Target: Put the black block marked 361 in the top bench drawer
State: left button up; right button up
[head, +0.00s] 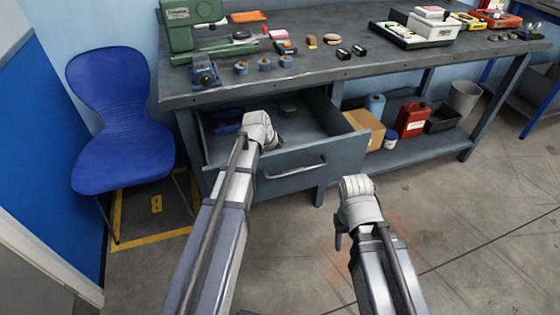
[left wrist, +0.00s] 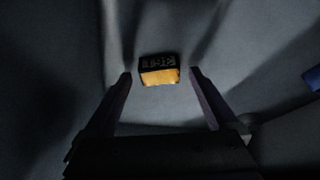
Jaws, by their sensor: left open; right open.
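The bench's top drawer (head: 335,146) is pulled open. My left gripper (head: 274,142) is at the drawer in the head view, its fingertips mostly hidden behind the wrist. In the left wrist view my left gripper (left wrist: 160,73) is open. A small black block with an orange-yellow side (left wrist: 158,69) lies on a grey surface just beyond and between its fingertips; it is not gripped. Its marking is too blurred to read. A small dark thing (head: 288,110) lies in the drawer. Two black blocks (head: 343,54) (head: 359,50) stand on the bench top. My right gripper (head: 340,240) is open, low in front of the bench.
A blue thing (head: 228,122) lies in the drawer's left part. Tools and small parts crowd the bench top (head: 300,80). A cardboard box (head: 364,128) and a red can (head: 412,120) stand on the lower shelf. A blue chair (head: 122,130) is at left; floor at right is clear.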

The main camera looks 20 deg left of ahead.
pick_arm(q)
jog(key=p+v, duration=1)
jog(key=v, duration=0.1)
jog(key=shift+s+r, duration=0.2)
jog(key=shift+r, duration=0.1)
jog(key=shift+a, duration=0.1)
dwell(0.6)
